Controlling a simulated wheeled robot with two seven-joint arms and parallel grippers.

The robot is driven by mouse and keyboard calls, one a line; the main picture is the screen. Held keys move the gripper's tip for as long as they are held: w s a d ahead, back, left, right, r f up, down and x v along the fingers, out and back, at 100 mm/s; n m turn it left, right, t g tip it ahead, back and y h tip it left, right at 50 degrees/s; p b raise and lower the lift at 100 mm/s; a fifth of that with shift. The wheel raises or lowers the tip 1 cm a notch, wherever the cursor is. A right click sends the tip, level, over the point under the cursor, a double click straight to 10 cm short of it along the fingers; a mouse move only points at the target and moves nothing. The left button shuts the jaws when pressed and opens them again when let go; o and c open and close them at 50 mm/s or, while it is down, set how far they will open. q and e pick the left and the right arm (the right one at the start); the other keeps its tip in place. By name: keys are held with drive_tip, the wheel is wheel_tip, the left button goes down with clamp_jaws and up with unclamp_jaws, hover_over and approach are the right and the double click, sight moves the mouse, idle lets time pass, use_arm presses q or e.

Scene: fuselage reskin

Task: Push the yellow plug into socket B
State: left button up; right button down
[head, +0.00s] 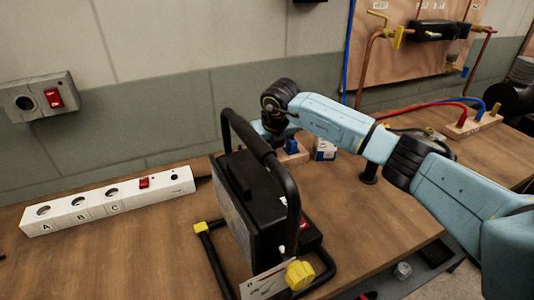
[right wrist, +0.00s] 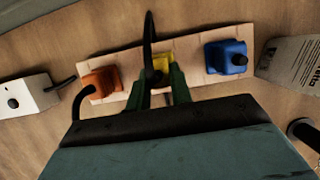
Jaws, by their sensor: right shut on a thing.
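The yellow plug (right wrist: 163,64) stands on a light wooden board (right wrist: 197,88), between an orange plug (right wrist: 101,82) and a blue plug (right wrist: 228,58). My right gripper (right wrist: 160,84) is shut on the yellow plug, its green fingers on either side of it. In the head view the black device hides the fingers and the yellow plug. Socket B (head: 78,202) is the middle of three round sockets on the white power strip (head: 150,194), between A and C, and looks empty. My left gripper is not in view.
A black device with a tall handle (head: 246,140) and a yellow knob (head: 299,274) stands between the strip and my right arm. The blue plug (head: 291,146) and a small box (head: 325,149) are behind it. A wall socket (head: 35,99) hangs at left.

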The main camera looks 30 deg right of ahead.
drive_tip(key=shift+r+p, duration=0.85)
drive_tip(key=shift+r, duration=0.45)
drive_tip(key=shift+r+p, duration=1.05)
drive_tip(key=shift+r, duration=0.4)
